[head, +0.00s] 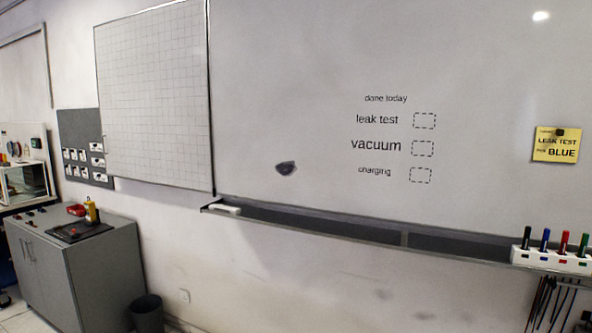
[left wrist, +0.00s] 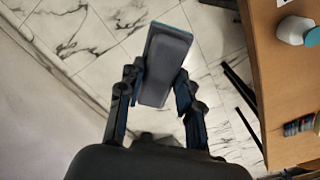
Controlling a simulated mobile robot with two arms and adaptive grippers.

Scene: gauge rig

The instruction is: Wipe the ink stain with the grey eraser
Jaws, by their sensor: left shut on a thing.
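The ink stain (head: 286,168) is a small dark blotch on the lower left of the whiteboard (head: 300,60) in the head view. My left gripper (left wrist: 157,88) shows only in the left wrist view. It is shut on the grey eraser (left wrist: 168,48), a dark grey block with a teal edge that sticks out beyond the fingertips. Floor tiles lie behind the eraser there, and no board is seen near it. My right gripper is in neither view.
A dark tray ledge (head: 330,225) runs under the board, with a whitish block (head: 225,209) at its left end. A marker holder (head: 552,257) is at its right. A wooden table (left wrist: 290,80) with bottles fills the left wrist view's right side. A grey cabinet (head: 95,275) stands left.

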